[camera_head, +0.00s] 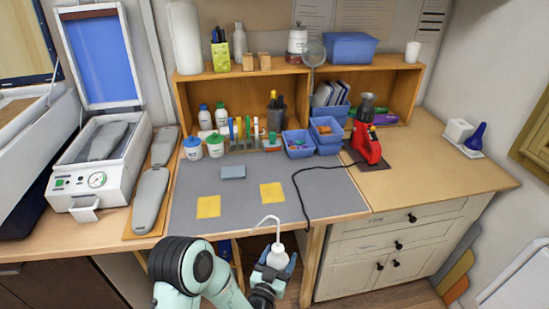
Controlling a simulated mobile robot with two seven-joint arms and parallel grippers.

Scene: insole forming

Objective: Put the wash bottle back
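The wash bottle (277,259) is white with a thin curved spout that bends over to the left at the top. It is roughly upright, in front of the table's front edge at the bottom middle. My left gripper (276,268) is around its body and appears shut on it; the bottle's lower part is hidden by the fingers. My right gripper is not in view.
The grey mat (240,205) holds two yellow squares and a grey-blue block (233,172). Bottles, pens and blue bins (298,145) line its back, below a wooden shelf (275,73). A red tool (367,140) stands right, its black cable crossing the mat. The right wooden counter (440,175) is mostly clear.

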